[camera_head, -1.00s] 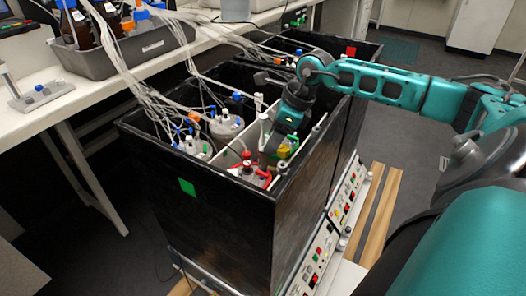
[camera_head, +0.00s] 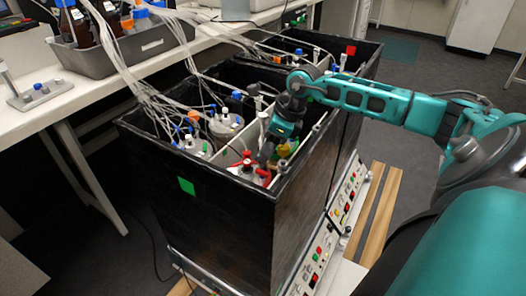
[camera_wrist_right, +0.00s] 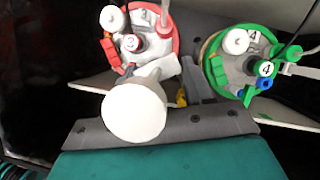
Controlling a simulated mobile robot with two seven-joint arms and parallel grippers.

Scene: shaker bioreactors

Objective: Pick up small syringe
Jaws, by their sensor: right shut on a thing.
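My right gripper (camera_head: 266,152) reaches down into the black open-topped box (camera_head: 225,210), above the front vessels. In the right wrist view a white syringe (camera_wrist_right: 134,112) stands at the gripper, its round pale end facing the camera. The right gripper is shut on this syringe; its fingertips are largely hidden behind the syringe and the grey mount. Behind the syringe are a red-capped vessel (camera_wrist_right: 158,65) marked 3 and a green-capped vessel (camera_wrist_right: 222,65) marked 4. In the head view the syringe cannot be made out clearly. My left gripper is not in view.
Vessels with blue and orange fittings (camera_head: 225,122) and many pale tubes (camera_head: 150,85) fill the box's left side. White dividers and high box walls surround the gripper. A bench (camera_head: 60,100) with a grey bottle tray (camera_head: 95,62) stands at the left.

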